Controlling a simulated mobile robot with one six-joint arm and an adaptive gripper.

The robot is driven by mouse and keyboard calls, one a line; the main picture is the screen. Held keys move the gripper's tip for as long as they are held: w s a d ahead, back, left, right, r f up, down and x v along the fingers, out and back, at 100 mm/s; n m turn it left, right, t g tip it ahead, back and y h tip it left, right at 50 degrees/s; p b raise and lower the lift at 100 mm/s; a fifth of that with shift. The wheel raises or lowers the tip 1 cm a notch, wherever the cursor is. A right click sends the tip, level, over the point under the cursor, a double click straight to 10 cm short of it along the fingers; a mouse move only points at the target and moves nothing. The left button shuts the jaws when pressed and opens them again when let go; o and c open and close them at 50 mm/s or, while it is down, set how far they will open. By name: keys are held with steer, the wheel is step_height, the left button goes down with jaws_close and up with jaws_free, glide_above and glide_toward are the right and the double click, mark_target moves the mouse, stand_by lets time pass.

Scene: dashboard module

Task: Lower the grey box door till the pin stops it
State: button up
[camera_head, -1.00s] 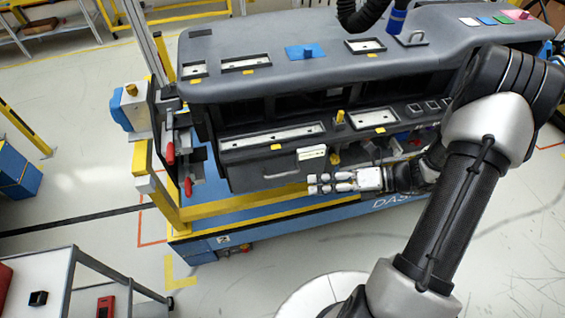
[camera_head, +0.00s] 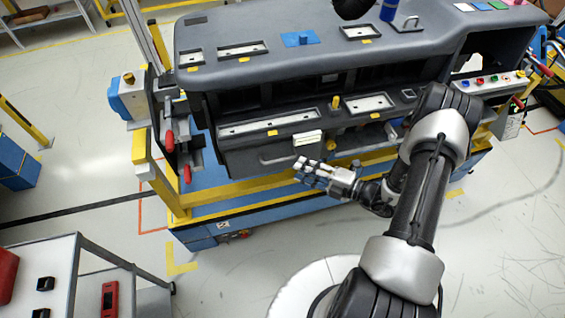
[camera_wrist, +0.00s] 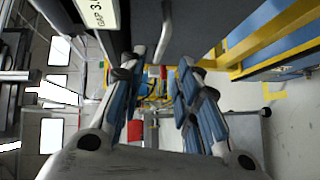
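The grey box door (camera_head: 250,160), with a curved handle (camera_head: 280,156), forms the lower front of the dashboard module. It looks closed up against the module; its exact angle is hard to tell. My gripper (camera_head: 300,168) is just in front of the door's lower right part, below a white label (camera_head: 307,138). In the wrist view my gripper (camera_wrist: 162,60) has its two fingers apart with nothing held between them. A dark grey panel (camera_wrist: 205,22), probably the door, lies just beyond the fingertips. I cannot make out which part is the stop pin.
The yellow and blue cart frame (camera_head: 240,190) runs below the module. Red-handled clamps (camera_head: 169,139) stand at its left end. A white bench (camera_head: 50,262) with a red device (camera_head: 109,298) is at the lower left. The floor in front of the cart is mostly clear.

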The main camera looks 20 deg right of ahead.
steer(key=b+x, duration=0.1)
steer(key=x, duration=0.7)
jaws_close()
stand_by(0.6)
